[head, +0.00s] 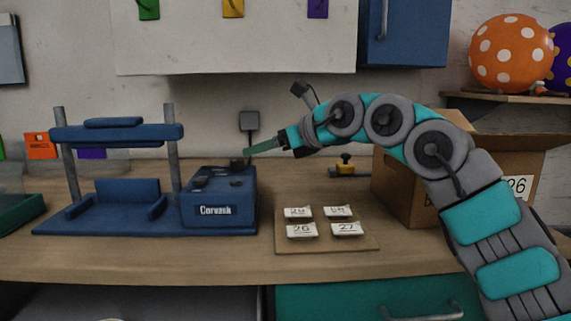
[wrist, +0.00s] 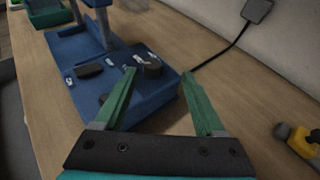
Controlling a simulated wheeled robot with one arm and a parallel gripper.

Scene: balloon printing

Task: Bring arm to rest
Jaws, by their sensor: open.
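My gripper (head: 250,152) is at the end of my teal and grey arm, which reaches in from the right. It hangs over the right end of the blue Corwash machine (head: 219,211). In the wrist view my gripper (wrist: 161,100) shows two green fingers spread apart with nothing between them. Beyond the fingers are the machine's blue control box (wrist: 140,80) and a dark round knob (wrist: 149,66), close to the left fingertip. I cannot tell if the finger touches the knob.
A wooden board (head: 327,246) with several numbered cards lies on the table (head: 150,261). A cardboard box (head: 397,185) stands behind my arm. A yellow and black item (head: 345,166) sits near the wall. Balloons (head: 511,53) rest on a shelf at the upper right. A blue cabinet (head: 404,35) hangs above.

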